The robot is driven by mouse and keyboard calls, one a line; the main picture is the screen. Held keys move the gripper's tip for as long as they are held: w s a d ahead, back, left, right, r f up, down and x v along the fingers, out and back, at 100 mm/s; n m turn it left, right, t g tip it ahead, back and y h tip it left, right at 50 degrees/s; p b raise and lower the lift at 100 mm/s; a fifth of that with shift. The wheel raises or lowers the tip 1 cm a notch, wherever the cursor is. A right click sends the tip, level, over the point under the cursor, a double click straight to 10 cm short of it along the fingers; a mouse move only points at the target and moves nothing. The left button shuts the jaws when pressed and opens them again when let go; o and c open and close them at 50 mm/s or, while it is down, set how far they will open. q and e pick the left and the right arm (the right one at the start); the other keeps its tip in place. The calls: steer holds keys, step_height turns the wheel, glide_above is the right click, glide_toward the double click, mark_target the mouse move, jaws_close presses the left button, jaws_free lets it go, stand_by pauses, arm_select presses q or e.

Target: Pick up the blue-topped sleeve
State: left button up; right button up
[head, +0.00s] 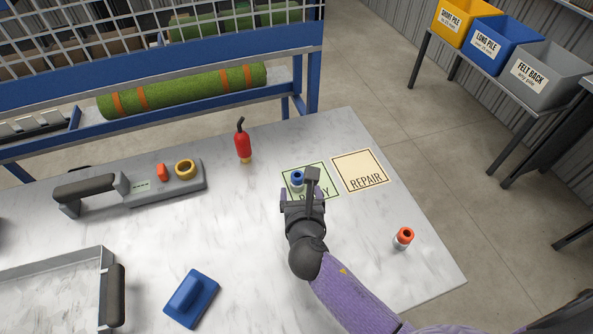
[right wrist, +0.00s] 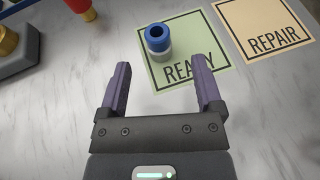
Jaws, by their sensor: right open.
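The blue-topped sleeve (head: 297,178) stands upright on the green READY card (head: 318,171) on the table. In the right wrist view the sleeve (right wrist: 158,40) has a blue ring top with a dark hole and a pale grey body. My right gripper (head: 303,196) is open, with its fingers pointing toward the sleeve. In the right wrist view the gripper's two purple fingers (right wrist: 162,80) are spread, and the sleeve lies beyond their tips, not between them. Nothing is held. My left gripper does not show.
The REPAIR card (head: 360,170) lies right of the READY card. An orange-topped sleeve (head: 403,238) stands near the table's right edge. A red bottle (head: 242,143), a grey tool (head: 135,188), a blue block (head: 190,298) and a metal tray (head: 55,264) are to the left.

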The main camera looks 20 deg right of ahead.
mark_target(298, 181)
steer(key=b+x, duration=0.2)
steer(key=x, duration=0.4)
steer(key=shift+w+a+f+b, duration=0.1)
steer(key=shift+a+f+b, duration=0.05)
steer(key=shift+b, duration=0.25)
steer(key=shift+w+f, duration=0.1)
steer(key=shift+w, duration=0.25)
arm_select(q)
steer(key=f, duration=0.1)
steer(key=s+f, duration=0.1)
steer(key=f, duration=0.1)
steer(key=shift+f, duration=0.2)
arm_select(e)
steer(key=shift+c, duration=0.5)
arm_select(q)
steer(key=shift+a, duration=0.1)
arm_select(e)
jaws_close()
